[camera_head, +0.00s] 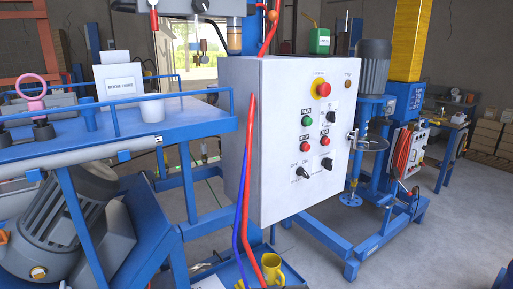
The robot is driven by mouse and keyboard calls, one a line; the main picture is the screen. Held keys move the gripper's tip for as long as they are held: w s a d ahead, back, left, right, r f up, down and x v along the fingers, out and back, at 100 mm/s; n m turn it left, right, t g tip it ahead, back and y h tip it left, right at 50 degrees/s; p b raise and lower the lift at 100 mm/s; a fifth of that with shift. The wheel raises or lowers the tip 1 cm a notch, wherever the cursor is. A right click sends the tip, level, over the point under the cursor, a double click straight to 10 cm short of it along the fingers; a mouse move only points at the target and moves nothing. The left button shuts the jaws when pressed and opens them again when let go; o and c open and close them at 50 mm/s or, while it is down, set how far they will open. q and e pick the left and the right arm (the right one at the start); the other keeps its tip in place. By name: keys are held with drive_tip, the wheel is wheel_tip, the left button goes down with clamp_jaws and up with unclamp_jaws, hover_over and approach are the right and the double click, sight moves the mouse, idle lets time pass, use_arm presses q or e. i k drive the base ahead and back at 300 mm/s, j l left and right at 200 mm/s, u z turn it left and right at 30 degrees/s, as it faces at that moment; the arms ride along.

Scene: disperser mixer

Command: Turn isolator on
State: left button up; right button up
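A light grey control cabinet (284,140) stands in the middle of the view, its front panel facing me at an angle. At the lower left of the panel is a black rotary switch (304,172) with small labels around it; one seems to read OFF and another ON. It looks like the isolator, but the text is too small to be sure. Its handle lies at a slant, and I cannot tell which position it points to. Neither of my grippers is in view.
The panel also bears a red emergency stop (323,89), a green button (307,121), red buttons (305,147) and other black knobs (326,164). Red and blue hoses (247,180) hang along the cabinet's left edge. A blue bench (110,135) stands left; a mixer (373,75) stands right.

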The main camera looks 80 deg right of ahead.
sight(300, 171)
drive_tip(key=z, duration=3)
